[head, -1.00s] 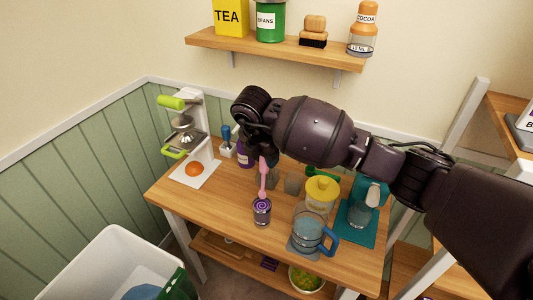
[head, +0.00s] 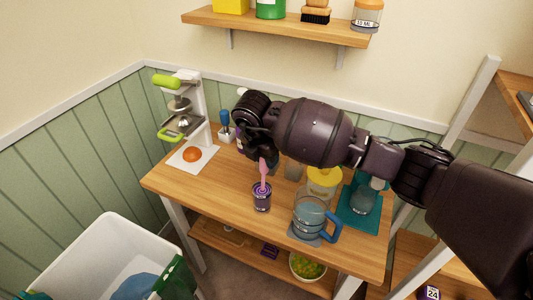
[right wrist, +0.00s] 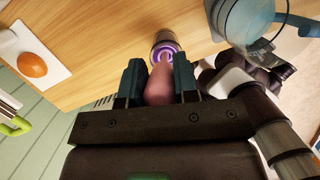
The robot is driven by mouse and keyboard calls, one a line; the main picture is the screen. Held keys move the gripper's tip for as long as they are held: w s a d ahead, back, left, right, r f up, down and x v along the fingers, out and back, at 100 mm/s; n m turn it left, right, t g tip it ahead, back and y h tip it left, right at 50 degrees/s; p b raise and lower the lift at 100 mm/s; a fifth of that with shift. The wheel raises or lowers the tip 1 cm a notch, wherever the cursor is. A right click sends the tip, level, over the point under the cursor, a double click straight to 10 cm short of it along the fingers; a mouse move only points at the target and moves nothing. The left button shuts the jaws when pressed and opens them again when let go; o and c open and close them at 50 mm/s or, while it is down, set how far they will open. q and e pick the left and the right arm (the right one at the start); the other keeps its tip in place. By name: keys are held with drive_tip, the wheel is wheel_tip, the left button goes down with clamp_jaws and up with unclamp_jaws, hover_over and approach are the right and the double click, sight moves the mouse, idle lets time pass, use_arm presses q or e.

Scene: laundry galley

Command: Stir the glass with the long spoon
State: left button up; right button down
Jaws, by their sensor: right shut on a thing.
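The long pink spoon (head: 264,172) points down from my right gripper (head: 262,156). In the right wrist view my right gripper (right wrist: 159,80) has its two fingers closed on the spoon's thick pink handle (right wrist: 159,85). The small glass (head: 262,203) stands upright on the wooden table and holds purple, swirled contents. The spoon's lower end is at the glass mouth and appears to be inside; its tip is hidden. The glass also shows just beyond the fingers in the right wrist view (right wrist: 166,47). My left gripper is not in view.
A blue-handled jug (head: 312,217) stands close right of the glass, with a yellow-lidded container (head: 324,182) behind it. A white juicer press (head: 197,112) with an orange (head: 192,154) is at the left. The table's front edge is close to the glass.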

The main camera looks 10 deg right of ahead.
wheel_tip(320, 180, down, 2)
drive_tip(key=shift+b, duration=0.35)
drive_tip(key=shift+f, duration=0.6)
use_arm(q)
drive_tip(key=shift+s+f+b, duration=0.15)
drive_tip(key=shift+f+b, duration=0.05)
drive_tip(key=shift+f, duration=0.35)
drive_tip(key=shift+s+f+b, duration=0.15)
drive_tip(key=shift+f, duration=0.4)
use_arm(e)
drive_tip(key=shift+f, duration=0.2)
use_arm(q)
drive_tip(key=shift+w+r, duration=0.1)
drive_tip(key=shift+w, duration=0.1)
use_arm(e)
drive_tip(key=shift+w+a, duration=0.1)
